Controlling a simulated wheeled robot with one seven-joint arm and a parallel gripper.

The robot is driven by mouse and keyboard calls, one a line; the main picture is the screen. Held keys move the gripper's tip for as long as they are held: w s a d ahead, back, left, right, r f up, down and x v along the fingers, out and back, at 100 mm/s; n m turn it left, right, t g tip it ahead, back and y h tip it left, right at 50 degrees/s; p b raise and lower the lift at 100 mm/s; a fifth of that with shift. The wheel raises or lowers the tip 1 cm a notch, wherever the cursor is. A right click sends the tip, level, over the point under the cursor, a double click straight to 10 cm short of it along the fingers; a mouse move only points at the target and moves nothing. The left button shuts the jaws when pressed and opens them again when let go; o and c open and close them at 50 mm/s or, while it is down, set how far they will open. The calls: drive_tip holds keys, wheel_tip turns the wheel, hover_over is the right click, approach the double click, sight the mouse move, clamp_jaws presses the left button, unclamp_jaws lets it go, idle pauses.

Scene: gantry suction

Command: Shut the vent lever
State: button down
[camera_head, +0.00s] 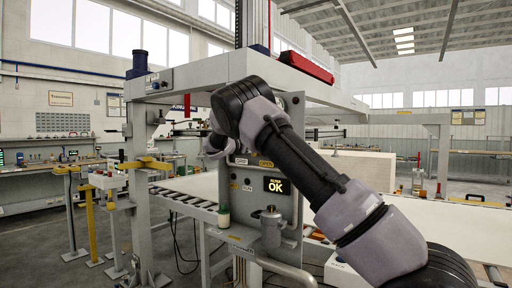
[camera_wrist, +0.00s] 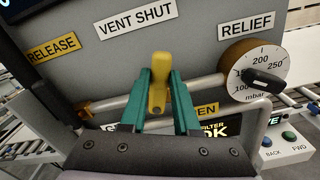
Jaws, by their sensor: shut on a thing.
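In the wrist view, the yellow vent lever (camera_wrist: 158,92) stands in front of the grey panel (camera_wrist: 190,45), its rounded end pointing up at the white "VENT SHUT" sign (camera_wrist: 136,19). My gripper (camera_wrist: 160,76) has its two teal fingers closed on either side of the lever. A yellow label ending in "EN" (camera_wrist: 207,109) shows to the right, partly covered. In the head view my arm covers the lever and gripper.
A metal pipe (camera_wrist: 215,84) runs behind the fingers. A relief dial with a black knob (camera_wrist: 262,82) is at right, a yellow "RELEASE" label (camera_wrist: 52,48) at left. In the head view, a lit "OK" display (camera_head: 276,185) and a roller conveyor (camera_head: 185,200) sit by the panel.

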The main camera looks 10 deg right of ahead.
drive_tip(key=shift+w+a+r+n, duration=0.1)
drive_tip(key=shift+w+a+n, duration=0.25)
drive_tip(key=shift+n, duration=0.7)
drive_tip(key=shift+w+a+n, duration=0.25)
drive_tip(key=shift+a+n, duration=0.1)
drive_tip(key=shift+n, duration=0.7)
drive_tip(key=c, duration=0.6)
unclamp_jaws()
drive_tip(key=shift+c, duration=0.2)
drive_tip(key=v, duration=1)
drive_tip(key=shift+s+a, duration=0.2)
drive_tip(key=shift+a, duration=0.05)
drive_tip(key=shift+r, duration=0.1)
